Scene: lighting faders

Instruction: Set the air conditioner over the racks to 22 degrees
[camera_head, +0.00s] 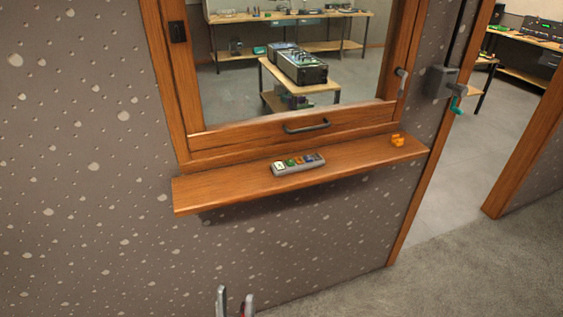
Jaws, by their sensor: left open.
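A light grey remote control (298,164) with several coloured buttons lies on the wooden window sill, near the sill's middle. The air conditioner and any temperature display are not visible in this view. My left gripper (235,297) shows only its fingertips at the bottom edge, one grey and one with red on it. They are apart with nothing visible between them. The gripper is well below the sill and away from the remote. My right gripper is out of view.
The wooden sill (225,195) juts out from the speckled wall (80,150). A small orange object (397,140) sits at its right end. The window above has a dark handle (306,126). An open doorway is at the right, with grey carpet (400,285) in front.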

